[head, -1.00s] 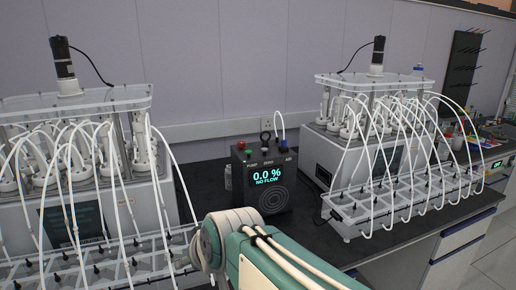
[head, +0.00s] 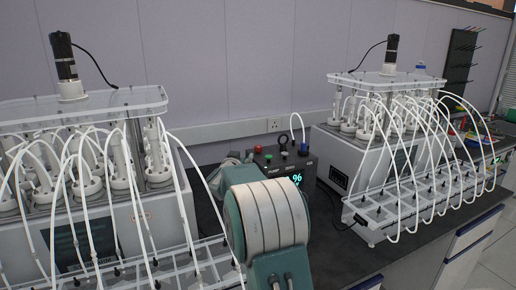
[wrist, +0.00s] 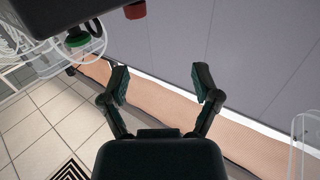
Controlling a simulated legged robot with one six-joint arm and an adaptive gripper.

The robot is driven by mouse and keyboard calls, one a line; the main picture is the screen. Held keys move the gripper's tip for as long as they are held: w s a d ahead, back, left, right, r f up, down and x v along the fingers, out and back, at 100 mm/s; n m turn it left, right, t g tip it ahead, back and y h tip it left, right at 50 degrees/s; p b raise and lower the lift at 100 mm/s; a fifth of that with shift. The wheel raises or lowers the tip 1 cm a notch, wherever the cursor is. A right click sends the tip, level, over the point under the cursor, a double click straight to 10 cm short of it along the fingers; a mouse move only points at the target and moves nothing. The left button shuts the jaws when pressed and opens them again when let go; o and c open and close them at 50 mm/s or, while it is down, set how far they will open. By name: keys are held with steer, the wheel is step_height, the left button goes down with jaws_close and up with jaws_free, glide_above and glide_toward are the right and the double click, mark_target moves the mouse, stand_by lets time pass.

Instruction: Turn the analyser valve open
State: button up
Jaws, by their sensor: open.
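The analyser (head: 310,170) is a dark box on the black bench between two reactor units. Its top carries a red knob (head: 258,149), a green knob (head: 284,154), a black ring and a blue fitting with a white tube. My arm hides much of its front; the visible part of its display (head: 296,180) ends in "96". In the wrist view, a green knob (wrist: 77,38) and a red knob (wrist: 135,10) show on a dark body at the upper left. My gripper (wrist: 160,82) is open and empty, apart from both knobs. The head view does not show its fingers.
A left reactor unit (head: 115,110) and a right reactor unit (head: 385,80) with many looping white tubes flank the analyser. Clear tube racks (head: 375,222) stand in front of them. Bare black bench (head: 345,255) lies at front right of my arm.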

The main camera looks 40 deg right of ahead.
mark_target(257, 148)
steer(key=shift+m+g+h, duration=0.6)
steer(key=shift+g+h, duration=0.2)
steer(key=shift+h, duration=0.1)
steer(key=x, duration=0.4)
steer(key=s+f+x, duration=0.1)
steer(key=x, duration=0.3)
steer(key=d+x, duration=0.1)
steer(key=x, duration=0.4)
steer(key=shift+s+f, duration=0.2)
steer(key=shift+f, duration=0.15)
steer(key=shift+a, duration=0.1)
jaws_close()
